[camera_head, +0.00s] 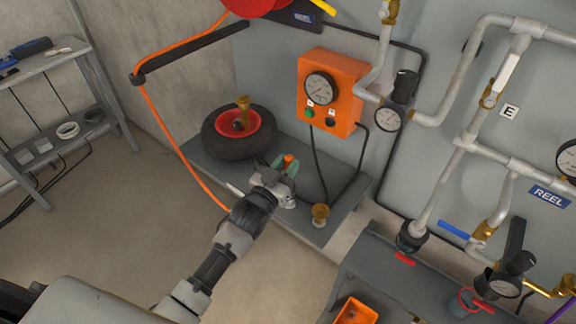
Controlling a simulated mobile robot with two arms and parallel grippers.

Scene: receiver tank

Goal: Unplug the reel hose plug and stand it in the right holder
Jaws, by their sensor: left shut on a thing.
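My left gripper (286,167) is over the grey bench, shut on a small orange-topped piece, which I take to be the reel hose plug (288,158). Most of the plug is hidden by the fingers. The orange reel hose (163,119) drops from the red reel (258,6), bends at a black bar and runs down behind my arm; its join to the plug is hidden. A brass upright fitting (320,213), possibly the right holder, stands on the bench to the right of the gripper, apart from it. Another brass fitting (243,103) stands at the wheel. My right gripper is not in view.
A black wheel with a red hub (224,145) lies on the bench (345,205). An orange gauge box (341,69) with hanging black cables is on the wall behind. Grey pipes and gauges fill the right. A lower bench (385,275) and orange bin (352,312) stand in front.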

